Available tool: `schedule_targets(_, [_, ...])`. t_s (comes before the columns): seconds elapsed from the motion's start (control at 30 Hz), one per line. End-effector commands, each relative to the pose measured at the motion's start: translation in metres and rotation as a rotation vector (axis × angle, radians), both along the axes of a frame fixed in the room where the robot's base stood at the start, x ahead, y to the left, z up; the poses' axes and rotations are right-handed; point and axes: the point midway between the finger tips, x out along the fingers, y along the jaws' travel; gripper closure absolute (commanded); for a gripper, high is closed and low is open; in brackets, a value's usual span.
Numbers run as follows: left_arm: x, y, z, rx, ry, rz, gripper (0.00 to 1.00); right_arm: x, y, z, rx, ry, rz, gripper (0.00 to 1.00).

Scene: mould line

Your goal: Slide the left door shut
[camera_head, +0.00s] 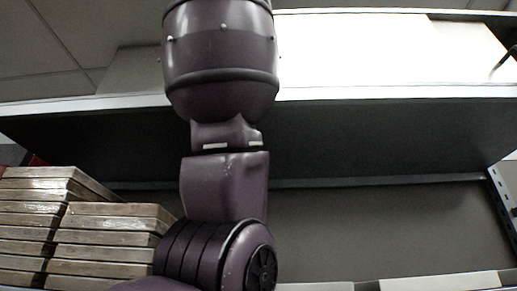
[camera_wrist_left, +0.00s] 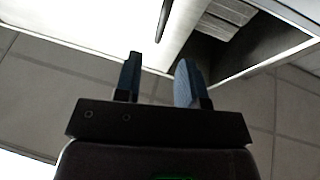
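In the left wrist view a white panel (camera_wrist_left: 90,22), apparently the sliding door, fills the upper left. A dark bar handle (camera_wrist_left: 164,18) stands on it near its right edge. To the right of the panel is a dark opening. My left gripper (camera_wrist_left: 158,80) is open, its two dark fingers apart with nothing between them. The handle lies beyond the fingertips, roughly in line with the gap and apart from them. In the head view a bright white panel (camera_head: 350,50) shows at the top; I cannot tell whether it is the same door. My right gripper is in neither view.
In the head view, stacks of pale flat slabs (camera_head: 108,240) stand at lower left beneath a long shelf (camera_head: 390,92). A perforated upright (camera_head: 503,205) is at the right. In the wrist view, pale stacked items (camera_wrist_left: 222,22) sit inside the opening. My purple arm blocks the head view's centre.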

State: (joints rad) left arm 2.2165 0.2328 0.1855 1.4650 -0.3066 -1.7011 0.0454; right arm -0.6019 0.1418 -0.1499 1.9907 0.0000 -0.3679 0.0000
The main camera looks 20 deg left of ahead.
Motion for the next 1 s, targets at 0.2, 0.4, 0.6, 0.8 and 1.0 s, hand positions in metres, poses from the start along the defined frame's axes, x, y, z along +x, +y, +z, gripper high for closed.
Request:
schedule_targets(0.2, [0.035, 0.004, 0.016, 0.001, 0.004, 0.000, 0.63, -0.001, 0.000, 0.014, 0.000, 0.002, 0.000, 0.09])
schedule_targets(0.4, [0.065, 0.007, 0.028, 0.000, 0.002, 0.000, 0.63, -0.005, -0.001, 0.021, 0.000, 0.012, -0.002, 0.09])
schedule_targets(0.6, [0.083, 0.008, 0.035, -0.001, 0.001, 0.000, 0.63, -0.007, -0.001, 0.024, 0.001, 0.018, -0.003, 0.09])
schedule_targets(0.8, [0.088, 0.009, 0.037, -0.001, 0.000, 0.000, 0.63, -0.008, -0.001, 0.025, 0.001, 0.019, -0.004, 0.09])
schedule_targets(1.0, [0.088, 0.009, 0.036, -0.001, -0.001, 0.000, 0.63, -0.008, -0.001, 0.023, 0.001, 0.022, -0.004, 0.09])
